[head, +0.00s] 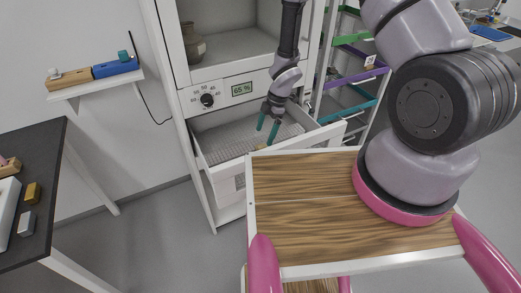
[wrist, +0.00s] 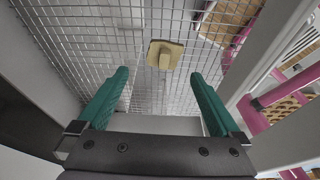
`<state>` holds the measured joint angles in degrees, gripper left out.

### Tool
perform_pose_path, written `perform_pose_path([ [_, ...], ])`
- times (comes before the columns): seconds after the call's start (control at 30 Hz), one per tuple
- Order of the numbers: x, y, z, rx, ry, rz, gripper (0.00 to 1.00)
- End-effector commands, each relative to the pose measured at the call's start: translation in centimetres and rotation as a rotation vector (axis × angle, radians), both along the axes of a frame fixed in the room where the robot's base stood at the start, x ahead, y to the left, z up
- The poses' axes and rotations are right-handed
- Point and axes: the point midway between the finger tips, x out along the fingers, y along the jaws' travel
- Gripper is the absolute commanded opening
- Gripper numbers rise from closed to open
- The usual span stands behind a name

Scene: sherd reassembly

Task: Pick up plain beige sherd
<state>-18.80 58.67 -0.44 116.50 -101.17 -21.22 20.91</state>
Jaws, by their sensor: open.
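The plain beige sherd (wrist: 153,50) lies on the wire mesh of the open drawer, a small squarish piece with a raised lump on its face. It sits just beyond my fingertips, near the middle of the wrist view. In the head view a small tan bit (head: 261,147) shows by the drawer's front edge and is probably the same sherd. My gripper (wrist: 159,76) is open and empty, its teal fingers apart on either side of the line to the sherd. In the head view my gripper (head: 267,135) points down over the drawer.
The drawer (head: 325,134) is pulled out of a white cabinet with a dial and a 65 % display (head: 242,89). A brown jar (head: 193,43) stands on the shelf above. My wood-topped base is close to the drawer's front. A dark table (head: 40,165) stands at left.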

Motion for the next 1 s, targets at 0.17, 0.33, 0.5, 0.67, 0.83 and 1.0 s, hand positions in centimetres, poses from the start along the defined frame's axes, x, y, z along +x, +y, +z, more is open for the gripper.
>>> perform_pose_path([
  [0.17,-0.3,0.1,-1.5,0.0,0.002,-0.005,1.0],
  [0.33,-0.8,0.6,-4.1,0.001,0.003,-0.004,1.0],
  [0.5,-0.8,1.0,-5.4,0.001,0.0,-0.001,1.0],
  [0.67,-0.8,1.0,-5.4,0.0,-0.001,-0.001,1.0],
  [0.83,-0.8,1.0,-5.4,0.0,-0.001,-0.001,0.58],
  [1.0,-0.8,1.0,-5.4,0.0,-0.001,-0.001,0.12],
])
